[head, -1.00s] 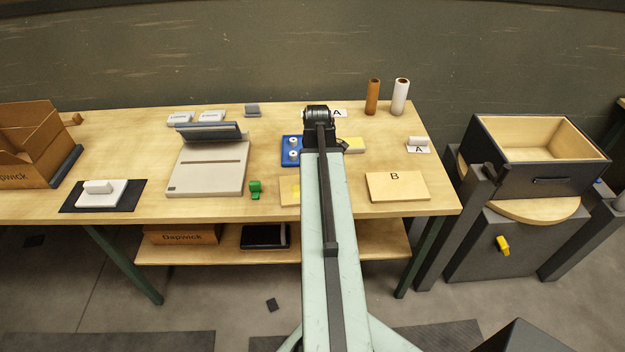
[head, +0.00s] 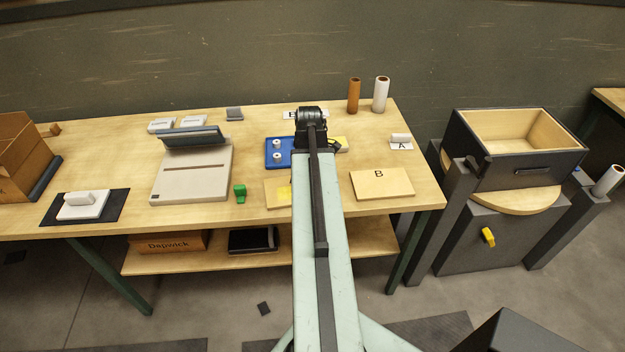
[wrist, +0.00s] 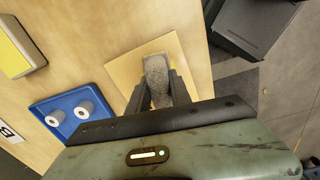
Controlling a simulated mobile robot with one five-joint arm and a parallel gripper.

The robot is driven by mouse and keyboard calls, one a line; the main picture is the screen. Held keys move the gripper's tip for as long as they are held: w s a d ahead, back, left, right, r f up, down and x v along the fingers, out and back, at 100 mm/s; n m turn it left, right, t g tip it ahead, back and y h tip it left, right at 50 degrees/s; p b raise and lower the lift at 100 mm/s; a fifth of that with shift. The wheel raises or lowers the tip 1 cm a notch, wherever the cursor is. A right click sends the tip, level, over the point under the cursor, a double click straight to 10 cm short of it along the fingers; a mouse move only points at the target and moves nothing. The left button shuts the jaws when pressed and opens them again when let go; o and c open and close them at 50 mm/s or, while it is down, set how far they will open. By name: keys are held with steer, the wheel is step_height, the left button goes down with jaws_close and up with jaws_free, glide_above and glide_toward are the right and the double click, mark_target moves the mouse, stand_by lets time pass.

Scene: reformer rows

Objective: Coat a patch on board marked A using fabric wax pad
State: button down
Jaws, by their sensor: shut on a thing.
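In the wrist view my gripper (wrist: 158,95) is shut on a grey, rough-textured block (wrist: 157,78), which looks like the fabric wax pad. It is over a plain tan board (wrist: 125,72); I cannot tell whether they touch, and no letter shows on that board. A board marked B (head: 381,189) lies right of my arm. My gripper is hidden behind my arm in the head view.
A yellow block (wrist: 12,50) shows in the wrist view. A green object (head: 240,193) stands left of the board. A card marked A (head: 402,147) lies at the right. Two rolls stand behind.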

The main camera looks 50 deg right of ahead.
steer(key=shift+w+a, duration=1.85)
steer(key=shift+a, duration=0.2)
steer(key=shift+w+a, duration=1.8)
steer(key=shift+a, duration=0.2)
steer(key=shift+d, duration=0.1)
steer(key=shift+s+d, duration=4.1)
steer(key=shift+d, duration=0.25)
step_height(320, 180, up, 6)
steer(key=p, duration=0.6)
steer(key=shift+r, duration=0.1)
